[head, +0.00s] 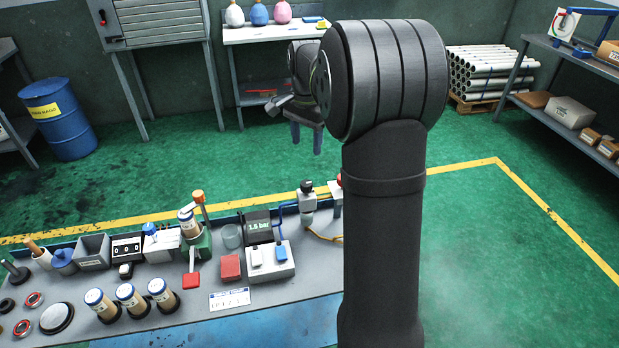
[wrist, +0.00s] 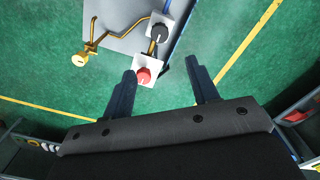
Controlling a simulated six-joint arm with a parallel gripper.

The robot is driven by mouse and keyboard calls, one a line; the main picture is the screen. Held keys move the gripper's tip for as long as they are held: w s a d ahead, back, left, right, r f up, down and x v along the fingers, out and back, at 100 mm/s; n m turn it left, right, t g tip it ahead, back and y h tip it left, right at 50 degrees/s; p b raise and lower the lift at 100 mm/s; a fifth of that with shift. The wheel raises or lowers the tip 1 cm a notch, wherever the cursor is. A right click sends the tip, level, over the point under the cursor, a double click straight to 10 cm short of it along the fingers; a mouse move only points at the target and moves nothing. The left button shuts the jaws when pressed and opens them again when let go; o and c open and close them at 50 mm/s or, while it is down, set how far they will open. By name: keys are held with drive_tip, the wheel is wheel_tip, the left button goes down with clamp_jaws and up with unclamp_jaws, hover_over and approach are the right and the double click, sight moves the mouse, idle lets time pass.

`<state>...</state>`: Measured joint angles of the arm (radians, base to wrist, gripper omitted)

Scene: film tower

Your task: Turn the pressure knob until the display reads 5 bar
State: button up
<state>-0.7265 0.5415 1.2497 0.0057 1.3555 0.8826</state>
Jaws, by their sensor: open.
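The display (head: 258,226) stands at the back of the bench and seems to read 1.5 bar, in small digits. A black knob (head: 306,188) sits on a grey fitting right of it; in the wrist view the black knob (wrist: 159,32) is on a white plate near the bench edge. I take it as the pressure knob. My gripper (head: 306,148) is open and empty, high above and behind the bench, fingers pointing down. In the wrist view my gripper (wrist: 160,66) has its fingers spread, with the black knob beyond their tips. Nothing is touched.
A red button (wrist: 142,75) on a white box is beside the knob, near the left finger in the wrist view. A yellow bent pipe (wrist: 92,45) lies nearby. A lever with an orange top (head: 198,197) and several film canisters (head: 130,298) stand further left.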

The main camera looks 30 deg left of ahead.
sight(306, 183)
wheel_tip(306, 183, down, 14)
drive_tip(key=n, duration=2)
drive_tip(key=shift+s, duration=0.15)
drive_tip(key=c, duration=1)
